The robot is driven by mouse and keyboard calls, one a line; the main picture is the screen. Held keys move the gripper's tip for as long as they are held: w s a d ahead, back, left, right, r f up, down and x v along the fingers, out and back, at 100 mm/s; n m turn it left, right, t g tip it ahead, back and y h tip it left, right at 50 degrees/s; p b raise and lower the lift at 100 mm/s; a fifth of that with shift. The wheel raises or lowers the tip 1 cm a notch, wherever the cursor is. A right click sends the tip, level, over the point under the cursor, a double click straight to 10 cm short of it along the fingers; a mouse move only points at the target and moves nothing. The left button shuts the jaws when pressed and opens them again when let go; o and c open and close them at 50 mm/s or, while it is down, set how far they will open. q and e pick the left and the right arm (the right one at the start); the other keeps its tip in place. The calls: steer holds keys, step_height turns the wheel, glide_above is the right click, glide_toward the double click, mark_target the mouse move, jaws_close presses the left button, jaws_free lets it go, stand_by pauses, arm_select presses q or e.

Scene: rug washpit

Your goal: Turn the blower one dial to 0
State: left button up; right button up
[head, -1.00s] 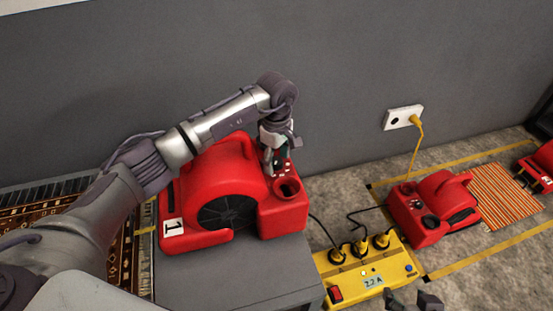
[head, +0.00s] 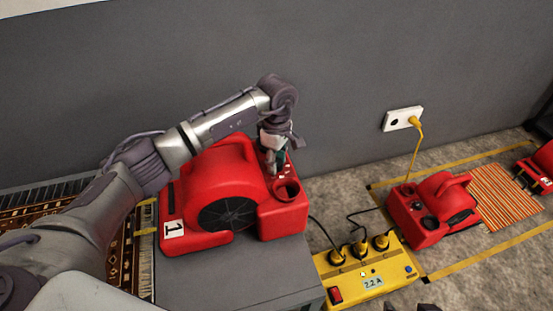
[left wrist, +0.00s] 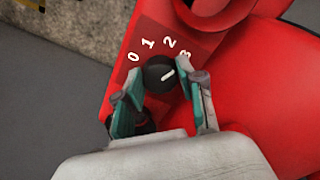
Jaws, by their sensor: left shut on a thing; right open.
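Blower one (head: 215,185) is the red blower with a "1" label, standing on a grey platform. Its black dial (left wrist: 160,73) shows in the left wrist view, with the printed numbers 0, 1, 2 and 3 around it. The white pointer line is directed up and right, towards the 3. My left gripper (head: 276,164) is over the control panel, shut on the dial, with one teal-lined finger on each side; it also shows in the left wrist view (left wrist: 168,88). In the head view the gripper hides the dial. Only the tips of my right gripper (head: 426,307) show at the bottom edge; it is open.
A yellow power box (head: 368,272) with several plugs and a "2.2 A" display sits right of the platform (head: 240,277). A second red blower (head: 435,207) stands on the floor beside a striped rug (head: 505,195). A wall socket (head: 402,118) holds a yellow plug. The grey wall is close behind.

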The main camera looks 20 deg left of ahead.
arm_select(q)
steer(key=n+p, duration=0.1)
steer(key=n, duration=0.2)
steer(key=shift+r, duration=0.15)
steer(key=shift+n+p, duration=0.3)
steer(key=shift+n, duration=0.3)
steer(key=n+p, duration=0.1)
steer(key=n, duration=0.3)
steer(key=shift+n+p, duration=0.3)
steer(key=shift+p, duration=0.1)
arm_select(e)
steer(key=s+d+g, duration=0.2)
steer(key=s+g, duration=0.1)
steer(key=s, duration=0.3)
arm_select(q)
steer(key=n+p, duration=0.3)
steer(key=n, duration=0.4)
steer(key=n+p, duration=0.3)
steer(key=n, duration=0.3)
steer(key=shift+n, duration=0.5)
arm_select(e)
step_height(320, 180, down, 22)
steer(key=s+g, duration=0.1)
steer(key=s, duration=0.2)
steer(key=shift+g+h, duration=0.4)
arm_select(q)
steer(key=o, duration=1.1)
